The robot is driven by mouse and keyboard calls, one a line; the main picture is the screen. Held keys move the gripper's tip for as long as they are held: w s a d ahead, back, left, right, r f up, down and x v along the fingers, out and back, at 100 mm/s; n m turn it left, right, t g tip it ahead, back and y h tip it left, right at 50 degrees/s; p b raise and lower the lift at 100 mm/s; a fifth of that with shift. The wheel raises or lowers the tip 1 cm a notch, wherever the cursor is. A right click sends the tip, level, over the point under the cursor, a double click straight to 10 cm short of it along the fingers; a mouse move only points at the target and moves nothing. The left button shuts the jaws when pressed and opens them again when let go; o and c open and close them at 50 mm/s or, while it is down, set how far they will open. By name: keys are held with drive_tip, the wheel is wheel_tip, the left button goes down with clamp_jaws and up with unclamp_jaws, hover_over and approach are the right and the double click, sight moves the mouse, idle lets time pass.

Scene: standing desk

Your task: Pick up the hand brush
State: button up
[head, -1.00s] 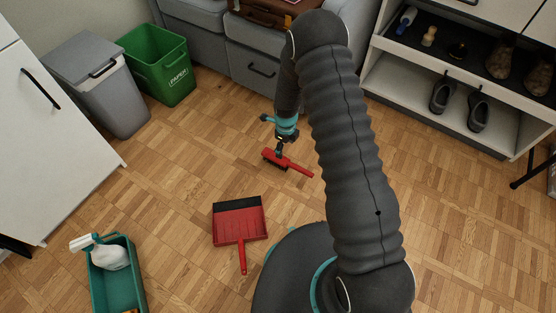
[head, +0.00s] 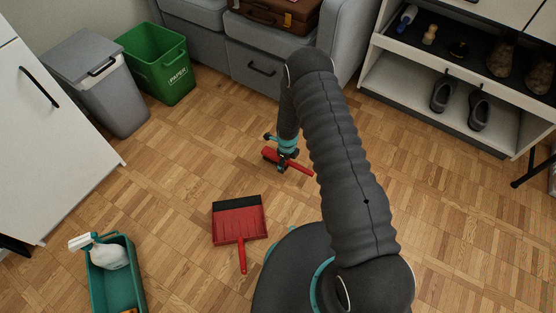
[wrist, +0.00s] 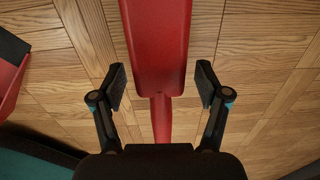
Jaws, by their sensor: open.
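The red hand brush (head: 298,166) lies on the parquet floor, its handle pointing right in the head view. In the wrist view the brush (wrist: 158,45) runs down the middle, with its wide head at the top and its narrower handle below. My gripper (wrist: 160,88) is open, with one finger on each side of the brush near where head meets handle. Gaps show between both fingers and the red body. In the head view my gripper (head: 283,165) is low over the brush and hides part of it.
A red dustpan (head: 239,222) lies nearby, nearer my base. A teal caddy (head: 134,268) with a spray bottle (head: 108,254) stands at lower left. A green paper bin (head: 158,65) and a grey bin (head: 100,85) stand at upper left. A shoe shelf (head: 400,85) is at right.

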drive_tip(key=shift+f, duration=0.75)
drive_tip(key=shift+c, duration=0.3)
drive_tip(key=c, duration=1.3)
drive_tip(key=shift+c, duration=0.2)
drive_tip(key=shift+r, duration=0.1)
drive_tip(key=shift+r, duration=0.5)
wheel_tip(320, 180, up, 3)
drive_tip(key=shift+w+f, duration=0.1)
wheel_tip(320, 180, up, 7)
hover_over(312, 172)
drive_tip(key=shift+w+p, duration=0.15)
drive_tip(key=shift+p, duration=0.15)
